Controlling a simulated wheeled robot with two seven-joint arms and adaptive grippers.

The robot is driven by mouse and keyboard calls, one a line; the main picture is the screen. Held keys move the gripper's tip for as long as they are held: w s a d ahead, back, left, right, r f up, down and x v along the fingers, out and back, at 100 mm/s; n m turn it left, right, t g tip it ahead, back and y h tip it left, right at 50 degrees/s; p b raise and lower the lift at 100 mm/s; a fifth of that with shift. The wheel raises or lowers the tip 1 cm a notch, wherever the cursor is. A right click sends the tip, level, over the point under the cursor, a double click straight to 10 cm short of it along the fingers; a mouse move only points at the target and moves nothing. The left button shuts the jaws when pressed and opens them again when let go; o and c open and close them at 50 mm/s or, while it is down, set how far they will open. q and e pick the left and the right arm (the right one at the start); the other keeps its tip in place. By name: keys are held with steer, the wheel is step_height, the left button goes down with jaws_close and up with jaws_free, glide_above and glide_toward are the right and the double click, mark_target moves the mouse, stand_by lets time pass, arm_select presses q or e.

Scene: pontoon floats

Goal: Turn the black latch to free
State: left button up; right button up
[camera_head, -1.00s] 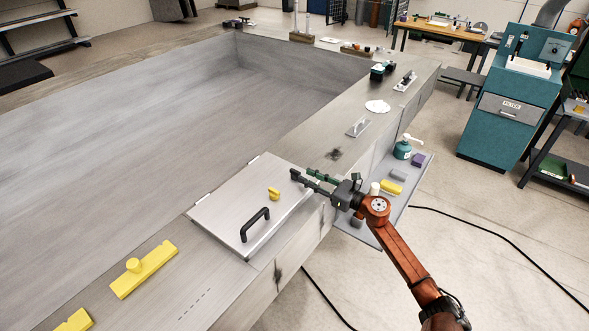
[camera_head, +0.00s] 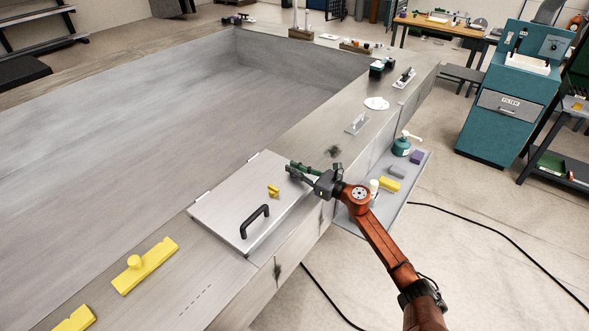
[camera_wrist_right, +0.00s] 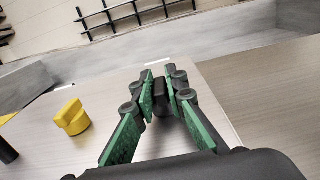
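The black latch (camera_wrist_right: 163,97) stands near the edge of the pale hatch lid (camera_head: 222,208). In the right wrist view it sits between the green-padded fingertips of my right gripper (camera_wrist_right: 162,90), which look closed on its two sides. In the head view my right gripper (camera_head: 303,172) is at the lid's right edge and its fingers largely hide the latch. A yellow knob (camera_head: 273,190) is on the lid left of the gripper; it also shows in the right wrist view (camera_wrist_right: 72,117). A black handle (camera_head: 254,221) stands on the lid's front part. My left gripper is out of view.
Yellow blocks (camera_head: 146,265) lie on the deck at the lower left. A grey side shelf (camera_head: 413,172) holds a teal pump bottle (camera_head: 402,145), a yellow block and small items, beside my right arm. A large open recess lies behind the lid.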

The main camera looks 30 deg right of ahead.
jaws_close()
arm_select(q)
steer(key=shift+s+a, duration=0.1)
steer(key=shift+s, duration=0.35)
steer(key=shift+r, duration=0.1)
arm_select(e)
steer(key=shift+r+h+p, duration=0.1)
steer(key=shift+h+p, duration=0.2)
steer(key=shift+p, duration=0.2)
steer(key=m+h+p, duration=0.3)
steer(key=h+p, duration=0.1)
steer(key=p, duration=0.1)
steer(key=m+t+h+p, duration=0.1)
steer(key=m+h+p, duration=0.1)
steer(key=h+p, duration=0.2)
steer(key=shift+r+m+p, duration=0.2)
steer(key=shift+m+p, duration=0.2)
steer(key=shift+p, duration=0.15)
arm_select(q)
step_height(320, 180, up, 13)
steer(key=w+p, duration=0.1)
steer(key=p, duration=0.1)
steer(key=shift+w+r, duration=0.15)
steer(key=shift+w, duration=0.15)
arm_select(e)
steer(key=shift+f+m+h, duration=0.25)
steer(key=shift+m+h, duration=0.55)
steer(key=shift+h, duration=0.6)
